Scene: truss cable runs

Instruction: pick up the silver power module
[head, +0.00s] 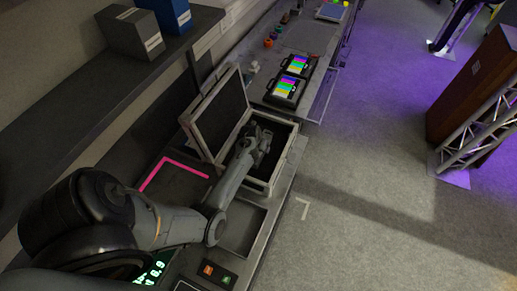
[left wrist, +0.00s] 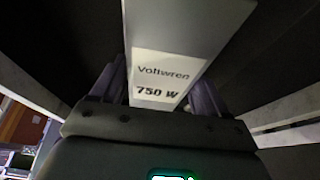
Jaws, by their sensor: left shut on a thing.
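The silver power module (left wrist: 180,30) fills the upper middle of the left wrist view, with a white label reading "Voltwren 750 W". My left gripper (left wrist: 160,88) is shut on it, one dark finger on each side. In the head view my left gripper (head: 262,140) reaches down into the open case (head: 288,160), which has a dark lining. The module cannot be made out clearly there, as the gripper and arm cover it. Whether it still touches the case floor I cannot tell. My right gripper is not in view.
The case's raised lid (head: 220,112) stands close left of my gripper. A shelf (head: 95,95) with grey and blue boxes overhangs at left. A pink corner mark (head: 172,172) and a shallow tray (head: 242,228) lie on the bench.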

